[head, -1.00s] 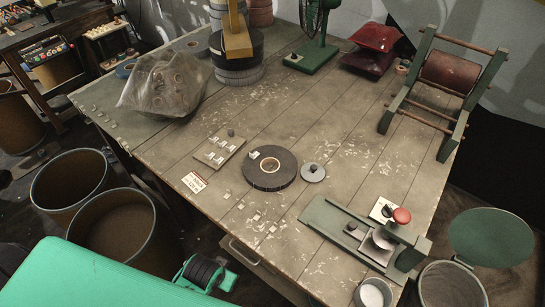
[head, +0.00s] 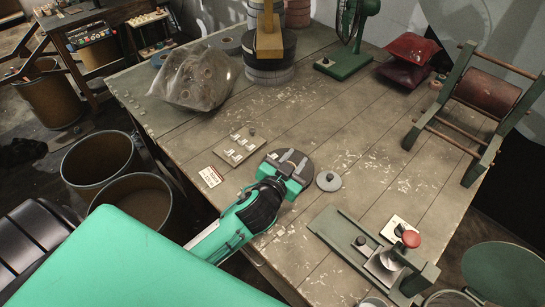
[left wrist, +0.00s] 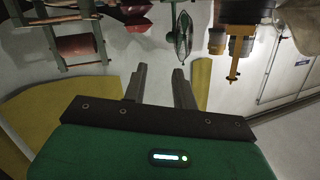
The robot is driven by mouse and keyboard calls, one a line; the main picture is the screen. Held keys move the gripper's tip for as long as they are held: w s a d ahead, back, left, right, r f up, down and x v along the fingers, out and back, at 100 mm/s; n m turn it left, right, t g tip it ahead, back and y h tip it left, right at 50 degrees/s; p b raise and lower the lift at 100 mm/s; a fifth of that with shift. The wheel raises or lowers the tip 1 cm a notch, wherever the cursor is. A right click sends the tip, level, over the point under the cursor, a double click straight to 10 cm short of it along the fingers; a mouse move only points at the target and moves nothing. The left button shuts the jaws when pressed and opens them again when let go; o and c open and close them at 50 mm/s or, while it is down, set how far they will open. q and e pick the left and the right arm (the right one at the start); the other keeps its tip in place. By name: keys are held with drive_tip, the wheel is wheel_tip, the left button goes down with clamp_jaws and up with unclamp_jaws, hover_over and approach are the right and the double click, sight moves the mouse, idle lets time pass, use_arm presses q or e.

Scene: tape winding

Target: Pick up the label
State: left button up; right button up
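A small white card with red and dark print (head: 211,177) lies flat near the table's front left edge. A dark round disc (head: 310,171) lies to its right, partly hidden by my left gripper. My left gripper (head: 294,160) is over the disc in the head view, and its height above it is hard to judge. The left wrist view shows its two fingers (left wrist: 160,78) apart with nothing between them. The small pale piece seen earlier on the disc's edge is hard to make out now. My right gripper is not in view.
A plate with small pale pieces (head: 239,147) lies left of the disc, and a small grey disc (head: 328,181) lies right. A green device with a red knob (head: 411,239) stands at the front right. A plastic bag (head: 193,78) sits at the back left.

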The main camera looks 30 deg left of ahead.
use_arm(q)
drive_tip(key=w+d+r+m+t+h, duration=0.3)
drive_tip(key=d+r+h, duration=0.1)
drive_tip(key=r, duration=0.2)
drive_tip(key=w+d+r+m+g+h, duration=0.1)
drive_tip(key=d+r+m+g+h, duration=0.4)
drive_tip(key=d+m+h, duration=0.6)
drive_tip(key=m+g+y+p, duration=0.2)
drive_tip(key=m+g+y, duration=0.3)
drive_tip(key=g+y, duration=1)
hover_over(273, 155)
drive_tip(key=s, duration=0.2)
drive_tip(key=shift+t+y, duration=0.4)
drive_tip(key=shift+t, duration=0.1)
wheel_tip(273, 155, down, 20)
drive_tip(key=shift+r, duration=0.1)
drive_tip(key=shift+s+f+p, duration=0.1)
drive_tip(key=shift+f+p, duration=0.35)
drive_tip(key=shift+f, duration=0.1)
wheel_tip(273, 155, down, 4)
drive_tip(key=shift+a+r+p, duration=0.15)
drive_tip(key=shift+r+p, duration=0.05)
drive_tip(key=shift+p, duration=0.55)
drive_tip(key=shift+f, duration=0.45)
clamp_jaws()
